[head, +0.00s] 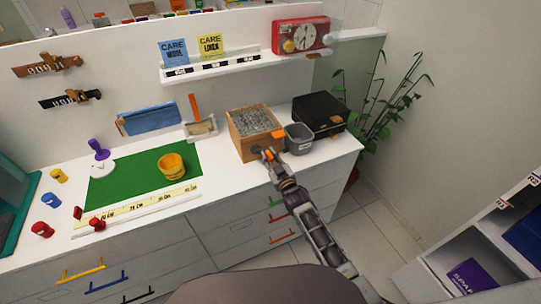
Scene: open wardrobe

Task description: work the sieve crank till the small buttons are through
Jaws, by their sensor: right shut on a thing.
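The sieve (236,137) is a wooden box at the right part of the white counter, with a grey, grainy-looking top. Orange parts of its crank (277,133) show at its front right side. My right gripper (268,154) is at the front of the box, shut on the crank's handle, which the fingers mostly hide. I cannot make out single buttons in or under the sieve. My left gripper is not in view.
A grey bin (299,138) stands close to the right of the sieve, and a black case (321,112) behind it. A yellow cup (171,168) stands on a green mat (120,185) to the left.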

